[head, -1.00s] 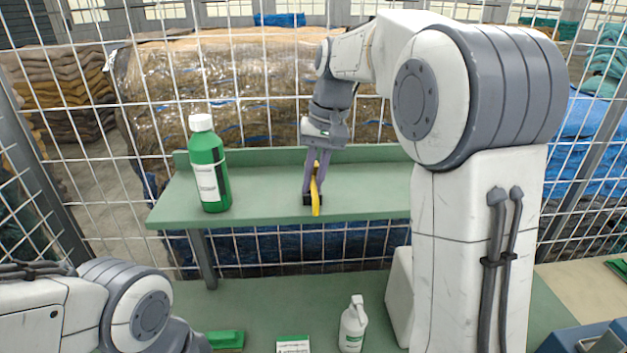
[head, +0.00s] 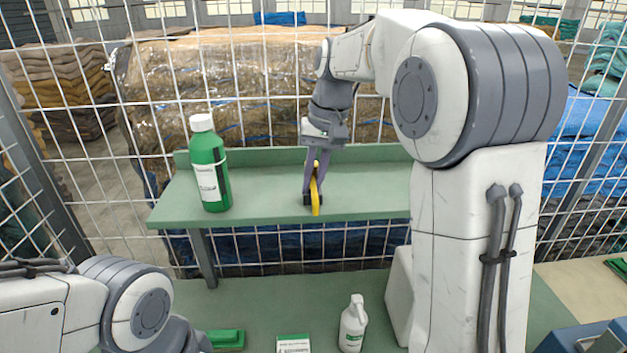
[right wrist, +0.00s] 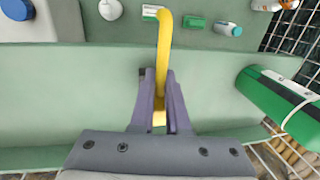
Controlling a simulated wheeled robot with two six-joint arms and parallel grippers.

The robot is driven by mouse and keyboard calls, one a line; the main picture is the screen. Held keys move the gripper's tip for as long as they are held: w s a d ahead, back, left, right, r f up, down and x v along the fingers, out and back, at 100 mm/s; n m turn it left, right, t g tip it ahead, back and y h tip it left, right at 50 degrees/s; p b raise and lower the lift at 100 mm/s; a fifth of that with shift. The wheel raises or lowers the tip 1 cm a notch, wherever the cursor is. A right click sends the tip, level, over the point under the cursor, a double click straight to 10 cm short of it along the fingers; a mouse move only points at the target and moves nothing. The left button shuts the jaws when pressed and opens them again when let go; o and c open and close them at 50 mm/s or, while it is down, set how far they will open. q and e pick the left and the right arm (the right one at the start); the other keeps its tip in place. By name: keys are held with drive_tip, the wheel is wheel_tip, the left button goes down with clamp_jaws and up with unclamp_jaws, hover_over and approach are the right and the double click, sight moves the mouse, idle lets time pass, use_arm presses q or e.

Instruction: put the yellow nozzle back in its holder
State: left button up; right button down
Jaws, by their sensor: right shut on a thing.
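The yellow nozzle (head: 316,201) is a bent yellow tube at the green shelf, between the fingers of my right gripper (head: 312,188). In the right wrist view, the nozzle (right wrist: 163,45) runs up from between the fingertips of the gripper (right wrist: 160,82) and bends at its top end. My right gripper is shut on it. A small dark block (head: 306,200) sits beside the nozzle on the shelf, partly hidden by the fingers. I cannot tell whether it is the holder, or whether the nozzle touches it. My left gripper is outside the views.
A green bottle with a white cap (head: 209,165) stands on the shelf (head: 260,206), left of my right gripper. The shelf between them is clear. Below are a white spray bottle (head: 353,325), a green-and-white box (head: 292,344) and a green brush-like item (head: 228,339). Wire mesh stands behind.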

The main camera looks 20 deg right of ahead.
drive_tip(key=shift+p, duration=0.4)
idle(0.7)
drive_tip(key=shift+f+b, duration=0.35)
drive_tip(key=shift+f, duration=0.15)
drive_tip(key=shift+r, duration=0.15)
drive_tip(key=shift+r+p, duration=0.4)
drive_tip(key=shift+p, duration=0.2)
drive_tip(key=shift+s+p, duration=0.1)
drive_tip(key=shift+p, duration=0.3)
idle(1.5)
drive_tip(key=shift+f+b, duration=0.9)
drive_tip(key=shift+f, duration=0.55)
drive_tip(key=c, duration=0.8)
unclamp_jaws()
drive_tip(key=shift+c, duration=0.2)
